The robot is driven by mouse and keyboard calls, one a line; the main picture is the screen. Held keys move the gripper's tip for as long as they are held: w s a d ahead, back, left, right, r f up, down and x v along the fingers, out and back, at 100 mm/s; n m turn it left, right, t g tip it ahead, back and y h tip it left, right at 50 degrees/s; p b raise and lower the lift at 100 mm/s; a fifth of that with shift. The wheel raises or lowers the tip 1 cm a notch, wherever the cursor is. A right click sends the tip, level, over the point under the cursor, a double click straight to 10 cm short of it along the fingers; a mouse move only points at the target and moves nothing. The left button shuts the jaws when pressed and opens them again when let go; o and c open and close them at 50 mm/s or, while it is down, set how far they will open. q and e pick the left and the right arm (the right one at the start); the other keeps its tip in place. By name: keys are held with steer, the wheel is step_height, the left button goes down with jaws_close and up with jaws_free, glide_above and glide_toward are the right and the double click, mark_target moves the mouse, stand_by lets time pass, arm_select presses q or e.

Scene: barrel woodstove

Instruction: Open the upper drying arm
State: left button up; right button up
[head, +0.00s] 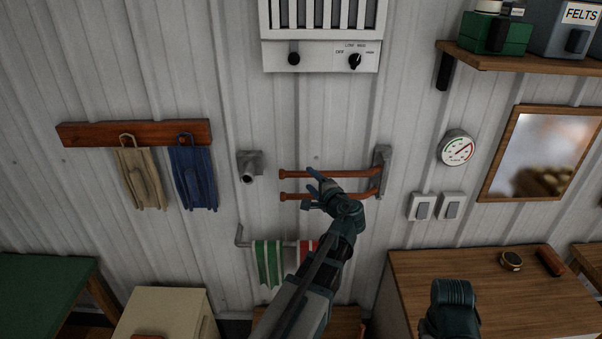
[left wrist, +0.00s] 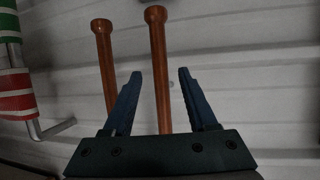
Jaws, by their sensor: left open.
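Two reddish-brown drying arms reach left from a grey wall bracket (head: 381,168), one above the other and nearly parallel to the wall. The upper drying arm (head: 345,174) and the lower drying arm (head: 292,196) each end in a small knob. My left gripper (head: 313,188) is open in front of them. In the left wrist view, the upper arm (left wrist: 158,65) runs between the spread fingers of the gripper (left wrist: 155,90), with gaps showing on both sides. The lower arm (left wrist: 104,60) lies outside the left finger. Part of both arms is hidden behind my gripper.
A rail (head: 241,237) with a green-striped towel (head: 268,262) and a red one hangs below. A grey wall fitting (head: 249,165) is left of the knobs. A heater (head: 320,55) is above; a gauge (head: 457,147) and switches (head: 422,207) are to the right.

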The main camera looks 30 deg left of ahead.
arm_select(q)
steer(key=b+x, duration=0.1)
steer(key=x, duration=0.7)
steer(key=shift+a, duration=0.15)
steer(key=shift+w, duration=0.15)
jaws_close()
steer(key=shift+f, duration=0.1)
stand_by(1.0)
